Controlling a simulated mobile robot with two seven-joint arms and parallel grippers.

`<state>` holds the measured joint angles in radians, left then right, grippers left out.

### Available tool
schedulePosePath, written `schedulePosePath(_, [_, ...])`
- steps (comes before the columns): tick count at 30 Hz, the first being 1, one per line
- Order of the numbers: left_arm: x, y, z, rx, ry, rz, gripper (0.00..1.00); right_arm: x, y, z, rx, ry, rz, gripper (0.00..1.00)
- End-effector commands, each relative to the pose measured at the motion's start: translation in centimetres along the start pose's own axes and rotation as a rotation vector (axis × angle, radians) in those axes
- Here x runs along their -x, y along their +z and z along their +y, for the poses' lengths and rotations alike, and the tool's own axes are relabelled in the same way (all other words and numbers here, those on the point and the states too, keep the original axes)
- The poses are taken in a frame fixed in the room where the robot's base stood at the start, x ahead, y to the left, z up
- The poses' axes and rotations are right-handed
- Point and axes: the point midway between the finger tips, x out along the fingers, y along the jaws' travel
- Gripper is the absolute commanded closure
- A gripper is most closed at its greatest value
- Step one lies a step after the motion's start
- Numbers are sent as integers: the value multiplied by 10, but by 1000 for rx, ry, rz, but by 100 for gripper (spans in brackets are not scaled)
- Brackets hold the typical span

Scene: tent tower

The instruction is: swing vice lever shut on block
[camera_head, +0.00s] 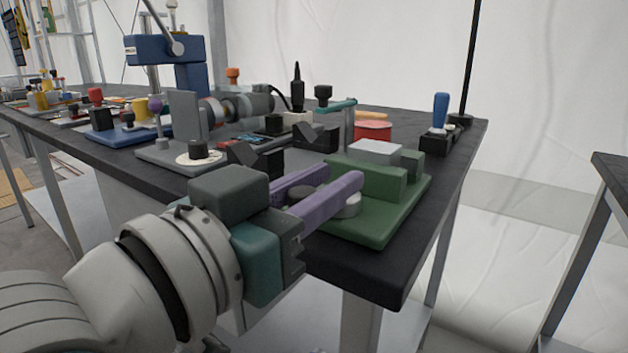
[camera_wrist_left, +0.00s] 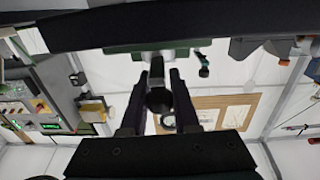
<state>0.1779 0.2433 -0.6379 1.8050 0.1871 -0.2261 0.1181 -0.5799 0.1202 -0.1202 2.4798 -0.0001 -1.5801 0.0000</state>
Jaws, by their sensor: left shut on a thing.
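The green vice (camera_head: 385,222) stands at the table's near right corner. A light grey block (camera_head: 376,151) sits in it, behind the front green jaw (camera_head: 368,182). My left gripper (camera_head: 341,176) reaches in from the left with its purple fingers at the vice's near left side. It is shut on the dark lever knob (camera_head: 300,194), which lies between the fingers. In the left wrist view, the round black knob (camera_wrist_left: 158,101) also shows between the fingers. The rest of the lever is mostly hidden by the fingers. My right gripper is in neither view.
A dark V-shaped block (camera_head: 316,137) and a grey machine with a motor (camera_head: 245,104) stand left of and behind the vice. A blue-handled tool (camera_head: 440,110) stands at the back right. The table's near edge (camera_head: 360,278) is just in front of the vice.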

Motion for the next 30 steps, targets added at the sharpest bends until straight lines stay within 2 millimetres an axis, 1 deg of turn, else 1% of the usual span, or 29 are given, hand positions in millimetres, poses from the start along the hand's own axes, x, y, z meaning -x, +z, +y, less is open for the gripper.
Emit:
schedulePosePath(14, [0,0,0,0,1,0,100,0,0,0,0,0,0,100])
schedulePosePath(22, [0,-1,-1,-4,68,-1,100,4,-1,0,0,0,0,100])
schedulePosePath(29, [0,0,-1,0,70,-1,100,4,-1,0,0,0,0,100])
schedulePosePath(30, [0,0,-1,0,70,-1,70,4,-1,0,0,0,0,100])
